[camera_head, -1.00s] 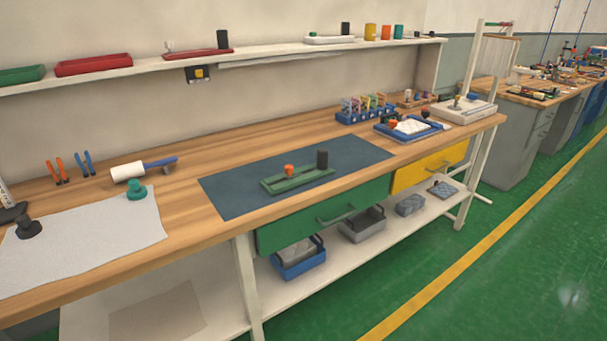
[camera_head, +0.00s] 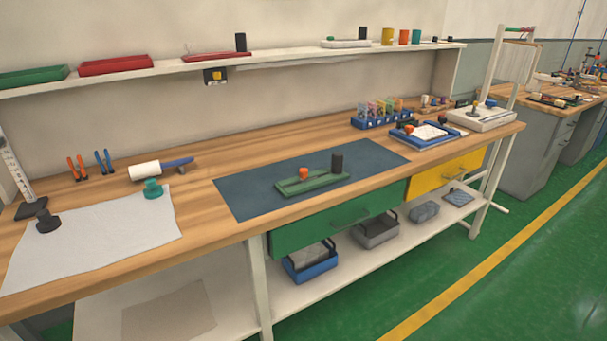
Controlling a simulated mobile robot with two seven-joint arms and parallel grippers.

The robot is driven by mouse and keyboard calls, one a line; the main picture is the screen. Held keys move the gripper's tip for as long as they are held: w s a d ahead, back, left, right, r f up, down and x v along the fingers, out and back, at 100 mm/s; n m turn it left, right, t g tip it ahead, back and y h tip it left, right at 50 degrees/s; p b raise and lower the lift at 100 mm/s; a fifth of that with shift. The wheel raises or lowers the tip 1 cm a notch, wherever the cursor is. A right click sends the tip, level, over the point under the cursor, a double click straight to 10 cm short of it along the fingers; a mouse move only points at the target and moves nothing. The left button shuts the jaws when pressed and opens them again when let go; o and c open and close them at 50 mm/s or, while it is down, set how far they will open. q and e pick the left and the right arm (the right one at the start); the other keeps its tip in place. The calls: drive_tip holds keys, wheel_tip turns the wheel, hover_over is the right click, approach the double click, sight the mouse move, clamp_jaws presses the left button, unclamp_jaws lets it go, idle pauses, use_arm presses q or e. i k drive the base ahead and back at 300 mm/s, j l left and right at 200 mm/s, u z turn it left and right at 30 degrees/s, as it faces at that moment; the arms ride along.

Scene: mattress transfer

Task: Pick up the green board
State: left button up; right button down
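The green board (camera_head: 322,183) lies flat on the dark blue mat (camera_head: 245,202) in the middle of the wooden workbench. An orange knob (camera_head: 304,173) and a black cylinder (camera_head: 337,163) stand on or right at the board. Neither of my grippers shows in the head view.
A grey cloth (camera_head: 100,240) with a black knob (camera_head: 47,221) and a teal knob (camera_head: 153,188) lies at the bench's left. A blue tray (camera_head: 420,142) and a blue rack (camera_head: 375,121) stand at the right. A shelf (camera_head: 290,63) runs behind. The green floor (camera_head: 500,270) in front is clear.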

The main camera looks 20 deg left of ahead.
sight(290, 188)
drive_tip(key=i+u, duration=0.15)
drive_tip(key=u, duration=0.8)
drive_tip(key=i+l+u, duration=0.45)
drive_tip(key=l+u, duration=0.2)
drive_tip(key=i+l+u, duration=0.1)
drive_tip(key=l, duration=0.2)
drive_tip(key=i+l, duration=0.1)
drive_tip(key=l, duration=0.2)
drive_tip(key=i+l+u, duration=0.15)
drive_tip(key=i+l, duration=0.1)
drive_tip(key=l, duration=0.3)
drive_tip(key=i+l, duration=0.1)
drive_tip(key=l, duration=0.3)
drive_tip(key=i+l, duration=0.1)
drive_tip(key=l, duration=0.3)
drive_tip(key=k, duration=0.15)
drive_tip(key=i, duration=0.15)
